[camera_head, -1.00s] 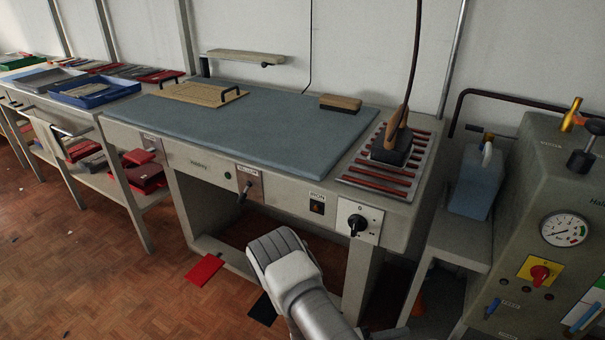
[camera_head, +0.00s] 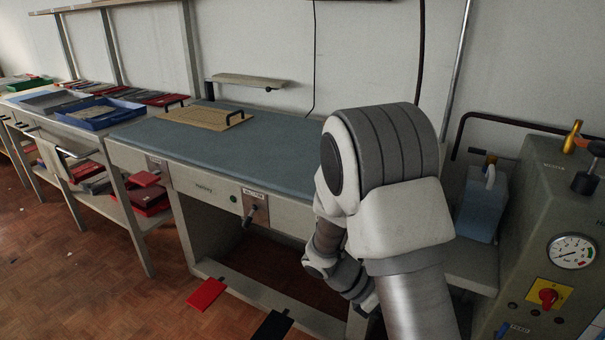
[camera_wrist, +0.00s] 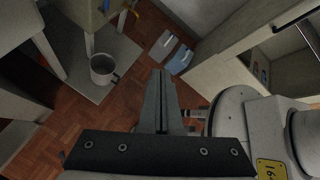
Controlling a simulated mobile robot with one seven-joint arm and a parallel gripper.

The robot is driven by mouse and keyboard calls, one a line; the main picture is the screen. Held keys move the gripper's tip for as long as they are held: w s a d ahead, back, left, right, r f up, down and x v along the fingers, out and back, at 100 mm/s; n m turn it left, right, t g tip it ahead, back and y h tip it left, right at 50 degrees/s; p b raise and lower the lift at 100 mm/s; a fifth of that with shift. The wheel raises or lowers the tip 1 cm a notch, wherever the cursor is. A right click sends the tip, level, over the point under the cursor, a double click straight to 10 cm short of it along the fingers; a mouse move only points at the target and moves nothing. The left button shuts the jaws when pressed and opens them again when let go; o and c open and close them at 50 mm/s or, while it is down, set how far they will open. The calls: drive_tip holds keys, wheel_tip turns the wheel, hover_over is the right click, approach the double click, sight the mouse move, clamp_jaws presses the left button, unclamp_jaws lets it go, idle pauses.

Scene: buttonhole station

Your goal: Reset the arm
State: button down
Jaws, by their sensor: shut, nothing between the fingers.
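My arm is raised in the head view, bent in front of the right part of the ironing table (camera_head: 235,150). My gripper does not show in the head view; it is hidden or out of frame. In the wrist view my gripper (camera_wrist: 163,75) is shut, with its two fingers together and nothing between them. It points over the brown parquet floor, apart from any object.
A grey machine (camera_head: 545,230) with a gauge stands at the right, beside a blue canister (camera_head: 482,205). A red pedal (camera_head: 206,294) and a black pedal (camera_head: 272,326) are low under the table. A metal mug (camera_wrist: 103,68) shows in the wrist view.

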drive_tip(key=s+a+r+m+t+y, duration=0.4)
drive_tip(key=s+r+m+t+y, duration=0.15)
drive_tip(key=r+m, duration=0.5)
drive_tip(key=s+a+r+m+t+y, duration=0.35)
drive_tip(key=s+r+m+y, duration=0.2)
drive_tip(key=r+m, duration=0.45)
wheel_tip(320, 180, up, 21)
drive_tip(key=p, duration=2)
drive_tip(key=shift+s+d+n+h, duration=0.2)
drive_tip(key=shift+d+n+h, duration=0.05)
drive_tip(key=shift+n+h, duration=0.1)
drive_tip(key=shift+d, duration=0.1)
